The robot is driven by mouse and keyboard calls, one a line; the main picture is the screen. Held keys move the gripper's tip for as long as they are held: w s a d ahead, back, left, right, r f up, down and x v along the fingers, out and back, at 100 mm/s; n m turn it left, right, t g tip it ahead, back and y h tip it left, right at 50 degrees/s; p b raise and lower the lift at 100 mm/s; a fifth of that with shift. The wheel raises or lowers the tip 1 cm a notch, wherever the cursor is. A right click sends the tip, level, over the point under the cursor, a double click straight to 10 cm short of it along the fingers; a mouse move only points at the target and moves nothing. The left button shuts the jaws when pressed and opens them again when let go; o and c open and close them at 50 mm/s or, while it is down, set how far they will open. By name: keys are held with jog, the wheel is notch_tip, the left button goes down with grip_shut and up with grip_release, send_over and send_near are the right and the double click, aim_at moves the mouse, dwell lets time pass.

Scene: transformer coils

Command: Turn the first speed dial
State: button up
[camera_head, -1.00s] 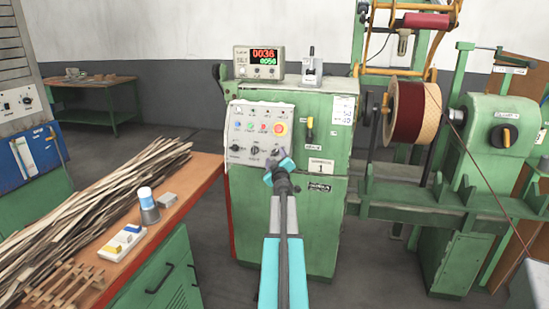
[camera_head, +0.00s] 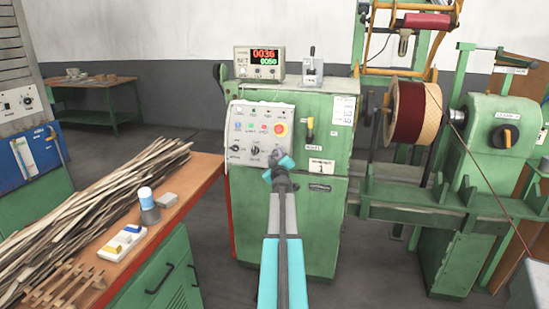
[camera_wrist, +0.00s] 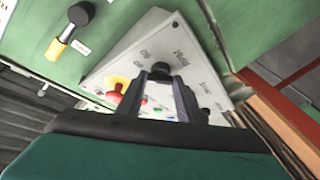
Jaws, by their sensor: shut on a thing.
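The white control panel (camera_head: 243,128) on the green machine cabinet carries a lower row of black dials. Two dials show uncovered, the left dial (camera_head: 235,148) and the middle dial (camera_head: 255,151). My gripper (camera_head: 279,160) is at the right end of this row and hides what is behind it. In the wrist view, my gripper (camera_wrist: 161,77) has its fingers shut on a black dial (camera_wrist: 161,67) on the panel (camera_wrist: 130,55). Another black dial shows past the fingers. The pointer and label of the held dial cannot be read.
A red-and-yellow emergency button (camera_head: 280,129) sits just above my gripper, and a yellow-handled lever (camera_head: 310,128) is to its right. A display box (camera_head: 259,62) stands on the cabinet. A workbench (camera_head: 190,205) with wood strips is at left; a coil winder (camera_head: 407,113) is at right.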

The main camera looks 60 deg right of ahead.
jog(key=shift+r, duration=0.15)
jog(key=shift+p, duration=0.35)
jog(key=p, duration=0.1)
jog(key=n+p, duration=0.1)
jog(key=p, duration=0.1)
jog(key=shift+d+r+y+p, duration=0.15)
jog(key=shift+r+y+p, duration=0.15)
jog(key=shift+y, duration=0.1)
jog(key=n+p, duration=0.1)
jog(key=p, duration=0.3)
jog(key=n+y+p, duration=0.1)
jog(key=p, duration=0.3)
jog(key=n+p, duration=0.2)
jog(key=p, duration=0.2)
jog(key=shift+s+d+r+y, duration=0.15)
jog(key=shift+r+y, duration=0.1)
jog(key=shift+y, duration=0.05)
jog(key=n+y+p, duration=0.1)
jog(key=n+p, duration=0.1)
jog(key=p, duration=0.6)
jog(key=shift+d+n+p, duration=0.1)
jog(key=shift+n+p, duration=0.2)
jog(key=shift+n, duration=0.1)
jog(key=shift+n+y+p, duration=0.7)
jog(key=shift+n+p, duration=0.4)
jog(key=shift+p, duration=0.25)
